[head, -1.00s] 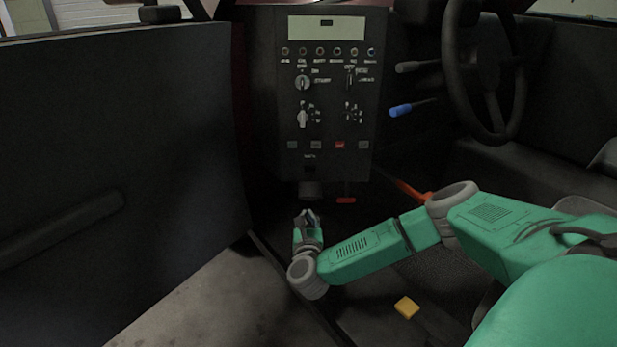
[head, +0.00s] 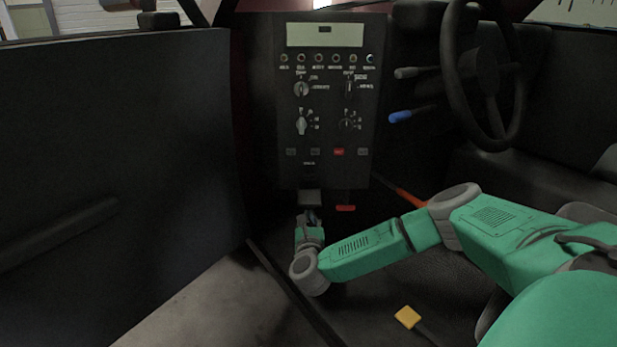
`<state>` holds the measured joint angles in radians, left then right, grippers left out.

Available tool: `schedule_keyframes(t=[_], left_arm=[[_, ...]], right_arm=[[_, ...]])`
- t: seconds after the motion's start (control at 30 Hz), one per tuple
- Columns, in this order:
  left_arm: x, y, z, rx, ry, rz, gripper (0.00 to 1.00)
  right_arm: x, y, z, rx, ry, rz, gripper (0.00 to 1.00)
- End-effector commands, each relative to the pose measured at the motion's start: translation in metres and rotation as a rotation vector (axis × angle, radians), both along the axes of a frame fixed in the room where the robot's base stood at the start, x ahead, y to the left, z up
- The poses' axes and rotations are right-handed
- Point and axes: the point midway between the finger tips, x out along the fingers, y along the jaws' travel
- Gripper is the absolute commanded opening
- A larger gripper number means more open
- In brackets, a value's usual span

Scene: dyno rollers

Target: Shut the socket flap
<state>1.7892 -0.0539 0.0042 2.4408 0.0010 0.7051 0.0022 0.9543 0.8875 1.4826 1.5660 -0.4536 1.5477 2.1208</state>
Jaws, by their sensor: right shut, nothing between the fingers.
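The control panel (head: 325,110) stands upright in the car's dash area. At its bottom edge, below a small label, a grey flap (head: 309,197) sticks out below the dark socket area (head: 309,177). The flap looks open, though its exact tilt is hard to tell. My right gripper (head: 311,214) is just under the flap, pointing up, with its fingers shut and empty. Its fingertips are partly hidden by the flap, and I cannot tell whether they touch it. My left gripper is not in view.
A red lever (head: 345,208) sits right of the flap, and an orange-red handle (head: 412,197) lies behind my right arm. A blue-tipped stalk (head: 400,117) and the steering wheel (head: 485,75) are at right. A yellow pedal-like block (head: 407,317) is low. The open door (head: 110,150) fills the left.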

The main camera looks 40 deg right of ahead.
Motion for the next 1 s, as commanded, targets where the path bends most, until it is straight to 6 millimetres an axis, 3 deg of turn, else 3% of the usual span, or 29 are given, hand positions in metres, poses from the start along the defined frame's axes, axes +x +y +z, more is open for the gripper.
schedule_keyframes(t=[1.0], left_arm=[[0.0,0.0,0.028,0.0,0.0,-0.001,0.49]], right_arm=[[0.0,0.001,0.044,-0.003,-0.002,-0.001,0.0]])
